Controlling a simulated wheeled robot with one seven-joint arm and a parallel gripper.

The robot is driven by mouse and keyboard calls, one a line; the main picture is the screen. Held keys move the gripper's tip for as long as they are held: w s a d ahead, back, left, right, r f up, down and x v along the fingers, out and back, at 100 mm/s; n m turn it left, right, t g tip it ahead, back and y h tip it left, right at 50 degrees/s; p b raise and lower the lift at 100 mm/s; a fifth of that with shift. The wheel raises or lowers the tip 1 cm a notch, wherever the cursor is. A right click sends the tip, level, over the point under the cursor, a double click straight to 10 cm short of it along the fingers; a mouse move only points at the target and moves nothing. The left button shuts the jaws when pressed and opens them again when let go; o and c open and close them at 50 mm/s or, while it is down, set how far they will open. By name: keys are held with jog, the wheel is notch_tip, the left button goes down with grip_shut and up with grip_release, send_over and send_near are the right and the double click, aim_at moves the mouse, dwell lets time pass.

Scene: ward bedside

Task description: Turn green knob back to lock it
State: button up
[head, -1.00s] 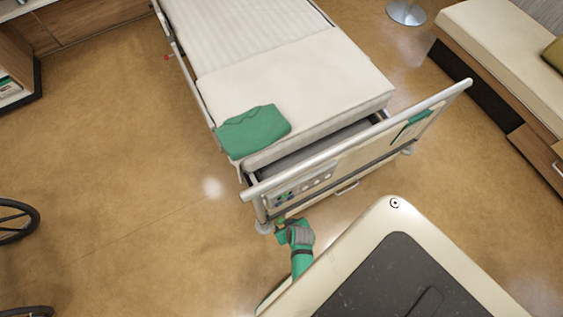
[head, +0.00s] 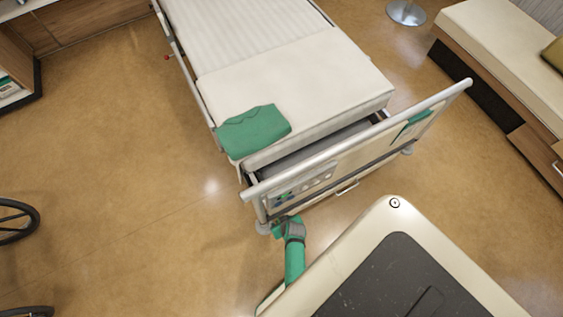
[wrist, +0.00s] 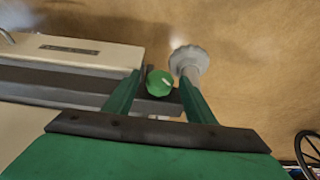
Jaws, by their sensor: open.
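The green knob (wrist: 158,83) shows in the wrist view, round, with a small pale mark on its face. It sits at the end of a dark rail on the bed's foot end. My gripper (wrist: 161,80) is open, its green fingers on either side of the knob; I cannot tell whether they touch it. In the head view my gripper (head: 280,226) is low at the near left corner of the bed's footboard (head: 345,160), and the knob is hidden there.
A grey caster (wrist: 188,60) stands just right of the knob. A green cloth (head: 255,131) lies on the bed (head: 300,75). A wheelchair wheel (head: 15,222) shows at far left. The floor left of the bed is clear.

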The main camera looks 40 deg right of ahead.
jog(key=c, duration=1)
jog(key=shift+y, duration=0.3)
jog(key=y, duration=0.2)
jog(key=m+t+y, duration=0.1)
jog(key=shift+d+y, duration=0.35)
jog(key=shift+y, duration=0.05)
jog(key=shift+f+t+y, duration=0.1)
jog(key=shift+t+y, duration=0.4)
jog(key=shift+y, duration=0.4)
jog(key=shift+s+d+m+y, duration=0.1)
jog(key=shift+m+y, duration=0.3)
jog(key=shift+y, duration=0.3)
jog(key=shift+s+f+t+y, duration=0.2)
jog(key=shift+t+y, duration=0.1)
jog(key=shift+y, duration=0.1)
